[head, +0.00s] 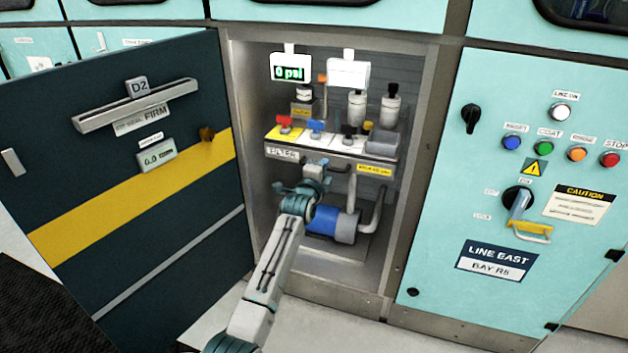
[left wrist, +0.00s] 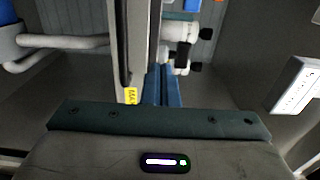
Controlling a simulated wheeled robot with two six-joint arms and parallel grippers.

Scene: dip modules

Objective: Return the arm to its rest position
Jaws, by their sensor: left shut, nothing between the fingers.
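My left arm reaches up from the bottom of the head view into an open cabinet bay. Its left gripper (head: 316,168) is in front of the lower edge of the filter shelf. In the left wrist view the two blue fingers (left wrist: 161,84) lie side by side, shut and empty. A grey-white shelf edge (left wrist: 142,50) runs close beside them in that view; whether they touch it I cannot tell. My right gripper is in neither view.
The cabinet door (head: 130,230) stands open at the left. Below are a blue pump (head: 325,221) and pipes (head: 377,208). A control panel (head: 450,200) is at the right.

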